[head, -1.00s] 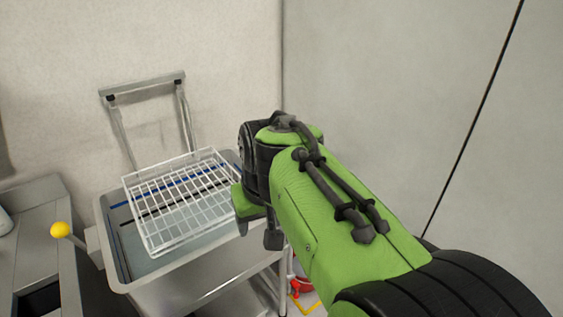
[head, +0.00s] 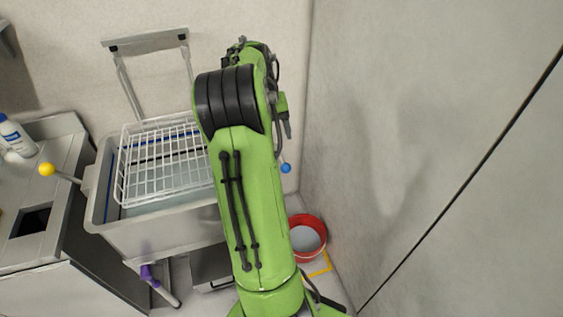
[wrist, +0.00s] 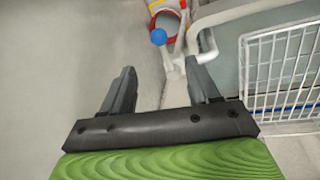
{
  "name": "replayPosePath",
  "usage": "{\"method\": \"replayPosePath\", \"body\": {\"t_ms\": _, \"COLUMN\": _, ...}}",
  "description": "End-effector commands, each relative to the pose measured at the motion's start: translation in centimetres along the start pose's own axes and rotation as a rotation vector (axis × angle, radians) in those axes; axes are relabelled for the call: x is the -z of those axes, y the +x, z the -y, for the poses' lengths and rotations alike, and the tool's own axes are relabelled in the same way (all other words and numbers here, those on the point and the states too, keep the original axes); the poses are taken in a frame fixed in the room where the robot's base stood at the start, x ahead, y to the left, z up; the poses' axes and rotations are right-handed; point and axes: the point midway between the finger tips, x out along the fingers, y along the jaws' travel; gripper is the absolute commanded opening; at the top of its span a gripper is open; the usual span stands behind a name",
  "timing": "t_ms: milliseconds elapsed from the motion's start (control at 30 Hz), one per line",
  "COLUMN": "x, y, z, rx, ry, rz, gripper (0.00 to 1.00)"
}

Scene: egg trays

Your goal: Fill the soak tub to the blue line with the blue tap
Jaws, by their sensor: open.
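The soak tub (head: 97,205) is a grey metal basin at the left of the head view, with a white wire basket (head: 125,170) in its top. A blue line (head: 200,137) and a dark line run along its inner back wall. Pale water seems to lie inside; I cannot tell its exact level. The blue tap's ball knob (head: 286,168) sits at the tub's right side, past my arm; it also shows in the wrist view (wrist: 158,36). My gripper (wrist: 160,78) is open and empty, with the blue knob ahead, apart from the fingers.
A yellow-knobbed lever (head: 47,169) stands at the tub's left, and a purple handle (head: 147,272) is below it. A red bucket (head: 320,228) is on the floor at the right, by yellow tape. A wall borders the right side. White bottles (head: 16,135) stand on the left counter.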

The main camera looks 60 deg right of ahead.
Motion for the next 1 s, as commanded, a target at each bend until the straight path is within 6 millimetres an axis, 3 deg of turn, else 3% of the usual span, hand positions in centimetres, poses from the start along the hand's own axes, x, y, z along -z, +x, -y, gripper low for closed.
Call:
{"method": "replayPosePath", "body": {"t_ms": 33, "x": -0.1, "y": 1.6, "z": 0.0, "rx": 0.0, "ry": 0.001, "rz": 0.006, "gripper": 0.6}}
{"method": "replayPosePath", "body": {"t_ms": 300, "x": -0.1, "y": 8.5, "z": 0.0, "rx": 0.0, "ry": 0.001, "rz": 0.006, "gripper": 0.6}}
{"method": "replayPosePath", "body": {"t_ms": 500, "x": -0.1, "y": 12.2, "z": 0.0, "rx": 0.0, "ry": 0.0, "rz": 0.002, "gripper": 0.6}}
{"method": "replayPosePath", "body": {"t_ms": 867, "x": 0.0, "y": 13.2, "z": 0.1, "rx": 0.001, "ry": 0.0, "rz": -0.001, "gripper": 0.6}}
{"method": "replayPosePath", "body": {"t_ms": 1000, "x": 0.0, "y": 13.2, "z": 0.1, "rx": 0.001, "ry": 0.0, "rz": -0.001, "gripper": 0.41}}
